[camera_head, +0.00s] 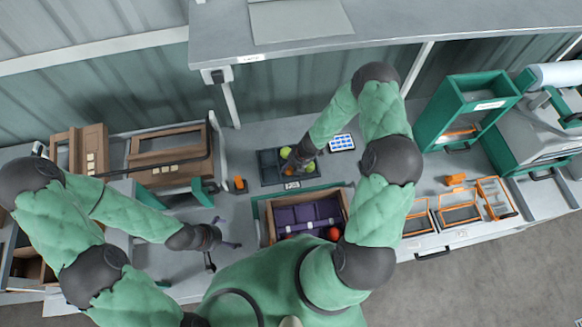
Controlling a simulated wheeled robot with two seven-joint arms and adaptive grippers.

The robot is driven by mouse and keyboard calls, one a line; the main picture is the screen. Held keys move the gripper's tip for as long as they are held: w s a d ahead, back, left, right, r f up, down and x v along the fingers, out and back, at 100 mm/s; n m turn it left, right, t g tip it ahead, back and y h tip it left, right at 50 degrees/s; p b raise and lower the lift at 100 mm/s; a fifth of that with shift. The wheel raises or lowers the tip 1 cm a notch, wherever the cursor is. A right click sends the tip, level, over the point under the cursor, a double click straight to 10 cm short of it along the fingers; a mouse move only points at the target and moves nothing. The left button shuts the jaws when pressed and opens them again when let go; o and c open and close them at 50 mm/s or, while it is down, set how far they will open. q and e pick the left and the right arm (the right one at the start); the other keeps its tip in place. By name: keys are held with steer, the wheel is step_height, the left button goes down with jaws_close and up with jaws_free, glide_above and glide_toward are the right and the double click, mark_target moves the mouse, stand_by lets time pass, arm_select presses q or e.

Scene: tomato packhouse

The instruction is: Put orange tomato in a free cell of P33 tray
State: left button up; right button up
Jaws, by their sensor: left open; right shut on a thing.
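The dark tray (268,176) with a small label (292,185) at its front edge lies on the worktop; the label is too small to read. A yellow-green tomato (285,152) sits in a back cell and another (309,167) sits at the right side. My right gripper (289,168) is over the middle of the tray, shut on the orange tomato (288,171), which is mostly hidden. I cannot tell whether the tomato touches the tray. My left gripper (236,243) is open and empty, left of the wooden crate.
The wooden crate (264,220) with purple dividers holds a red tomato (333,234) in front of the tray. A blue-white card (342,142) lies right of the tray. An orange item (239,183) lies to the left. Orange-framed bins (459,214) and a green stand (450,112) are at the right.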

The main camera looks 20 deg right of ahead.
steer(key=shift+f, duration=0.1)
steer(key=o, duration=0.9)
steer(key=c, duration=0.3)
steer(key=shift+s, duration=0.1)
steer(key=shift+c, duration=0.3)
step_height(320, 180, up, 7)
steer(key=p, duration=0.6)
stand_by(0.7)
